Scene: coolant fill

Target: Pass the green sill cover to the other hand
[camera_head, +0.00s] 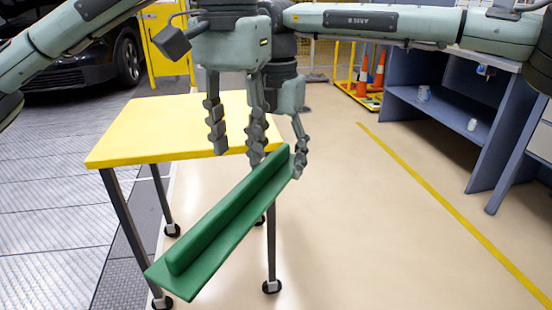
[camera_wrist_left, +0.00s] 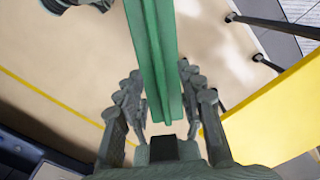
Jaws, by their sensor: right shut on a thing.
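The green sill cover (camera_head: 215,235) is a long piece with a raised rib. It hangs tilted in the head view, its near end low at the left and its far end higher at the right. My right gripper (camera_head: 283,165) is shut on that far end; one of its fingers is partly hidden behind my left gripper. My left gripper (camera_head: 238,157) is open, fingers pointing down, just above and beside the cover. In the left wrist view the cover (camera_wrist_left: 158,60) runs between the spread fingers of my left gripper (camera_wrist_left: 160,85); whether they touch it is unclear.
A yellow-topped table (camera_head: 150,125) with dark legs stands behind the cover at the left. A blue shelf unit (camera_head: 440,105) is at the right, with orange cones (camera_head: 378,70) at the back. The floor between is clear, marked by a yellow line (camera_head: 450,220).

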